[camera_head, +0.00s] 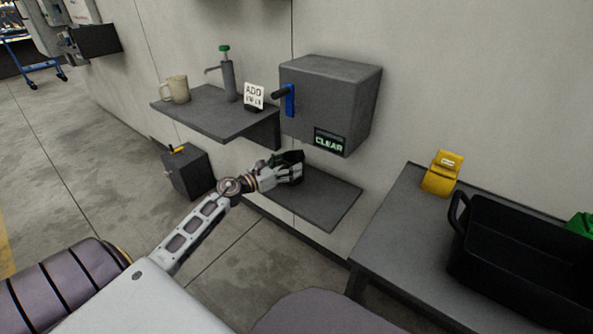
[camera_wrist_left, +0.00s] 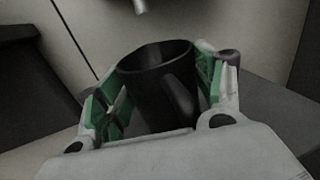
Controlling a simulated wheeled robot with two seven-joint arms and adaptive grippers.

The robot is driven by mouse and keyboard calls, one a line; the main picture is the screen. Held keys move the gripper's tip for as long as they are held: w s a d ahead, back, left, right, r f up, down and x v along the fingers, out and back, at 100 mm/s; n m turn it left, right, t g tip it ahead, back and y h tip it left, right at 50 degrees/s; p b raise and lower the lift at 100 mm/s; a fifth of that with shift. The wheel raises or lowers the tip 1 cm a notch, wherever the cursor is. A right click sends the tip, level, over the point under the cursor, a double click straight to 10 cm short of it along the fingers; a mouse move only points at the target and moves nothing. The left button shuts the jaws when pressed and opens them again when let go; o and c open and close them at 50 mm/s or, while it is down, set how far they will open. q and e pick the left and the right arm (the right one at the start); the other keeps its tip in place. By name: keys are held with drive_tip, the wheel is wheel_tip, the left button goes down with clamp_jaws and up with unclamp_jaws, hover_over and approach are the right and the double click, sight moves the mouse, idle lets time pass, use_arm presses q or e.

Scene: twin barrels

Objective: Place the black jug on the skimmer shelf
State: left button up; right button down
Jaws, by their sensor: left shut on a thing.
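The black jug (camera_wrist_left: 158,88) is upright between the green-padded fingers of my left gripper (camera_wrist_left: 160,95), which is shut on it. In the head view my left gripper (camera_head: 290,168) is over the back left part of a low grey shelf (camera_head: 325,198), under a grey box (camera_head: 330,95) with a blue-handled tap and a "CLEAR" display. The jug is mostly hidden by the hand there; only a dark bit (camera_head: 290,156) shows. I cannot tell whether the jug touches the shelf. No label shows which shelf is the skimmer shelf. My right gripper is not in view.
A higher shelf (camera_head: 205,112) at left holds a beige mug (camera_head: 174,89), a pump dispenser (camera_head: 228,78) and an "ADD" sign (camera_head: 254,95). A dark box (camera_head: 186,171) stands below it. At right, a table (camera_head: 395,215) holds a yellow holder (camera_head: 442,175) and a black tray (camera_head: 520,250).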

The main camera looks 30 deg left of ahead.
sight(301, 158)
use_arm(q)
drive_tip(key=shift+x, duration=1.75)
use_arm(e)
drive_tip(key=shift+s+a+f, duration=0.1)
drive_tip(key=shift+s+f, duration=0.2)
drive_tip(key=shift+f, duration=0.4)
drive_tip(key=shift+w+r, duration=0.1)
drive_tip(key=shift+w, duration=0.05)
use_arm(q)
drive_tip(key=shift+f+b, duration=0.85)
drive_tip(key=shift+f, duration=0.25)
drive_tip(key=shift+f+b, duration=0.35)
drive_tip(key=shift+f, duration=0.3)
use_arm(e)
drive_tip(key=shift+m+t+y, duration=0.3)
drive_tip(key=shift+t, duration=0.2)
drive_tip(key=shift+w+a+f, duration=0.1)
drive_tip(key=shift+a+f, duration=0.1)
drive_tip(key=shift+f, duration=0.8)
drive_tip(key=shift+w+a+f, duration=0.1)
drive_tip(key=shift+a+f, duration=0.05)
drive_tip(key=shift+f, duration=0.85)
use_arm(q)
drive_tip(key=shift+f, duration=0.15)
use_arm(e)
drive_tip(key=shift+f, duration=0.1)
use_arm(q)
drive_tip(key=o, duration=1.1)
